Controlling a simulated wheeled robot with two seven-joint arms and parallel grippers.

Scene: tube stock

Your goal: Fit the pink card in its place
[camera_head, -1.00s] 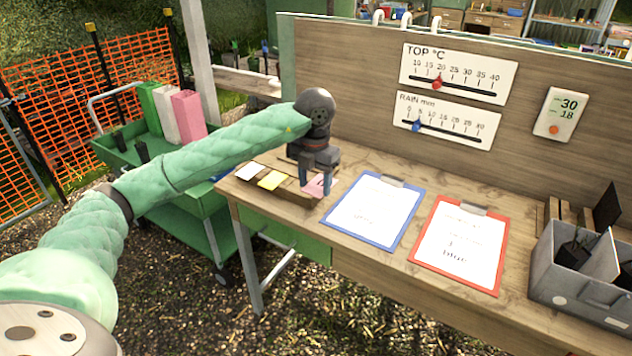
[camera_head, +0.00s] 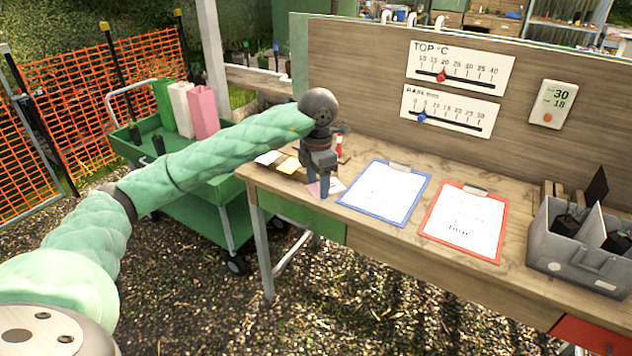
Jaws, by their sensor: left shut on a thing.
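The pink card (camera_head: 336,185) shows low at the fingertips of my left gripper (camera_head: 319,190), at the front left of the wooden bench. The gripper points down and is shut on the card, its blue fingers hiding part of it. I cannot tell whether the card touches the bench. The strip's right end is hidden by the gripper. My right gripper is not in view.
A blue clipboard (camera_head: 350,202) lies just right of the gripper, then a red clipboard (camera_head: 428,226). A grey crate (camera_head: 560,246) stands at the right. A small red-and-white item (camera_head: 340,146) stands behind the gripper. A green cart (camera_head: 190,182) stands left of the bench.

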